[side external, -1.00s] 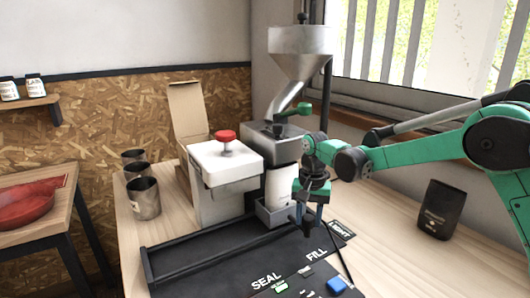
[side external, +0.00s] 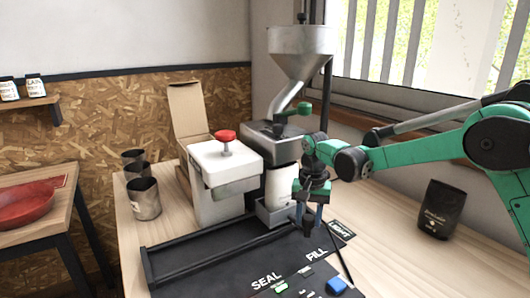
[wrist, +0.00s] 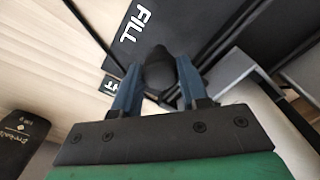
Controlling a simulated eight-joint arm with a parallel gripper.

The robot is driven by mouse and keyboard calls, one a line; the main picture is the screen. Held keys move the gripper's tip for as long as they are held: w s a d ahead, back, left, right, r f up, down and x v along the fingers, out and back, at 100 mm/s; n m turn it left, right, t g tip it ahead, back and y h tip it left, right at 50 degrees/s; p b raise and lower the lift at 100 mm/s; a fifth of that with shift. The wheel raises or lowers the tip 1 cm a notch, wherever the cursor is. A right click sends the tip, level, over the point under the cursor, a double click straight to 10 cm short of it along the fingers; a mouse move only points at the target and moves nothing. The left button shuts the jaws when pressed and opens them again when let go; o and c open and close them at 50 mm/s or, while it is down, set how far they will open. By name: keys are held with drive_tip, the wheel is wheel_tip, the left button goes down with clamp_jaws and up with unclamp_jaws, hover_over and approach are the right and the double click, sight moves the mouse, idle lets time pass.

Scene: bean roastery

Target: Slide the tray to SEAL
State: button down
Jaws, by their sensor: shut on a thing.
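The tray (side external: 268,217), a small grey metal holder, stands at the FILL end of the black slide board (side external: 215,270), under the hopper's spout. A white bag or pouch (side external: 278,187) stands upright in it. The FILL label (side external: 316,254) is on the right and the SEAL label (side external: 265,280) on the left. My gripper (side external: 308,222) is at the tray's right side, pointing down. In the wrist view its blue fingers (wrist: 155,92) are closed on a dark rounded knob (wrist: 158,68), which looks like the tray's handle. The join between knob and tray is hidden.
A white sealer (side external: 222,165) with a red knob stands left of the hopper (side external: 300,55). Metal cups (side external: 144,198) are at the left. A black bag (side external: 441,208) stands at the right. Coloured buttons (side external: 335,286) lie at the board's front. The board's middle is clear.

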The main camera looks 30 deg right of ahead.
drive_tip(key=a, duration=1.3)
drive_tip(key=shift+c, duration=2.2)
unclamp_jaws()
drive_tip(key=shift+r, duration=0.1)
wheel_tip(320, 180, up, 6)
drive_tip(key=shift+f, duration=0.25)
drive_tip(key=shift+d, duration=0.1)
